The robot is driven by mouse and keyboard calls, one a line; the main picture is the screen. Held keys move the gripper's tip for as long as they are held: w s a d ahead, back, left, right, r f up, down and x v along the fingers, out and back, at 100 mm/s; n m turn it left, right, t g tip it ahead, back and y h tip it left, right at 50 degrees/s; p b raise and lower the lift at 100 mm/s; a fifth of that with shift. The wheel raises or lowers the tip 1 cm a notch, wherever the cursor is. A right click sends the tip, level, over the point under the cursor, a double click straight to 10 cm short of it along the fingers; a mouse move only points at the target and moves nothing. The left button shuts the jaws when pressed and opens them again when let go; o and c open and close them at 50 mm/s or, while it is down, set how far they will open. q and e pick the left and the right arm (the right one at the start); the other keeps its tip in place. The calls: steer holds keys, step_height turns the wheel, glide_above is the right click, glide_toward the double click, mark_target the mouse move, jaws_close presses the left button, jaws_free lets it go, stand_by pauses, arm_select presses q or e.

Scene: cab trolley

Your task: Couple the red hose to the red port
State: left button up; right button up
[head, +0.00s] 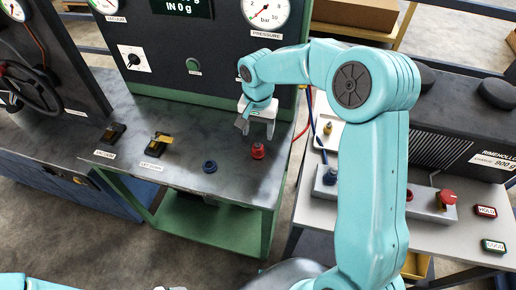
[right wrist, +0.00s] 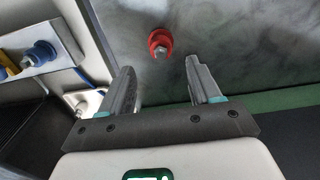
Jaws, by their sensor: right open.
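My right gripper (head: 258,128) is open and empty, pointing down above the back right of the grey bench. A red fitting (head: 258,151) stands on the bench just below its fingertips. In the right wrist view the red fitting (right wrist: 158,42) shows as a red ring with a metal stub, beyond and between the open fingers (right wrist: 160,75), not touching them. I cannot tell whether it is the port or a hose end. A thin red hose (head: 307,105) hangs at the bench's right edge; its end is not clear. Another small red fitting (head: 409,195) is on the trolley's metal block.
A blue fitting (head: 210,166) stands on the bench left of the red one. A blue coupler (head: 330,176) with a blue hose sits on the trolley's metal block, near a red knob (head: 447,197). The green-edged gauge panel (head: 205,60) rises behind the bench. The bench front is clear.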

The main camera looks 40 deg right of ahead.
mark_target(258, 142)
step_height(258, 142, down, 8)
steer(key=b, duration=0.5)
steer(key=shift+r, duration=0.2)
stand_by(0.8)
jaws_close()
steer(key=shift+r, duration=0.1)
steer(key=shift+w+r, duration=0.1)
